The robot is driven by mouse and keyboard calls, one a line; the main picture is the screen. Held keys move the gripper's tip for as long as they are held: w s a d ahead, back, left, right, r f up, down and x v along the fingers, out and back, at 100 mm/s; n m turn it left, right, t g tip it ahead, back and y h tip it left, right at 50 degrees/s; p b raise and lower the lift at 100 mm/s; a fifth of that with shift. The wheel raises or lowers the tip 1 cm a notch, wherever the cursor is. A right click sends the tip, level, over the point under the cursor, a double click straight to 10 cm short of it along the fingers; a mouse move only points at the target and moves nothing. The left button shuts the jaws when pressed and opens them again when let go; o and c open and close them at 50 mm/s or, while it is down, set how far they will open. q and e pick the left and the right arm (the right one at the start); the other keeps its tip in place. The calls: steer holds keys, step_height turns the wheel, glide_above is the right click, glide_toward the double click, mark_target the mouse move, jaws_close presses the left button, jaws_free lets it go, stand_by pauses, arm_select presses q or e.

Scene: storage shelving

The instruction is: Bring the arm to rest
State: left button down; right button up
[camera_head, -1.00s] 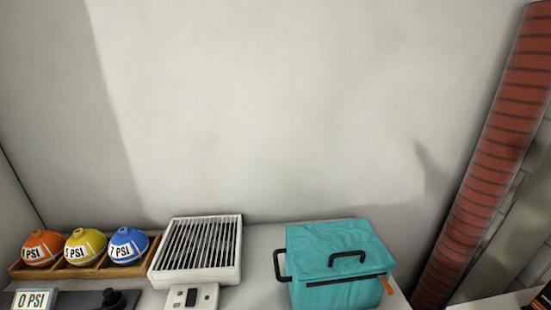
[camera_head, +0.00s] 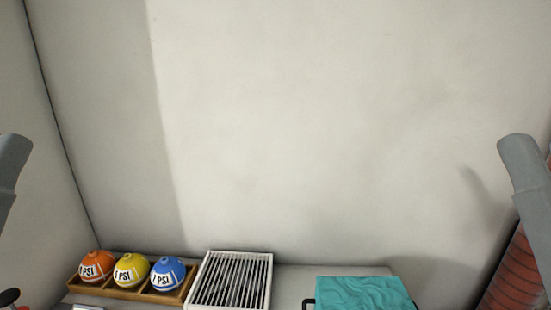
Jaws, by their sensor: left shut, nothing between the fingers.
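A grey part of my left arm (camera_head: 12,170) stands at the left edge, cut off by the frame. My left gripper is shut and empty, but its fingers cannot be made out clearly. It is well apart from the things on the shelf. A grey part of my right arm (camera_head: 524,170) stands at the right edge, in front of the wall. My right gripper's fingers are not in view.
Orange (camera_head: 96,266), yellow (camera_head: 131,270) and blue (camera_head: 167,273) balls sit in a wooden tray (camera_head: 188,285). A white slatted box (camera_head: 232,280) and a teal bag (camera_head: 362,293) stand to the right. A red ribbed column (camera_head: 515,280) is behind my right arm. The upper wall area is clear.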

step_height(320, 180, up, 26)
steer(key=p, duration=2.2)
steer(key=shift+f, duration=0.25)
stand_by(0.5)
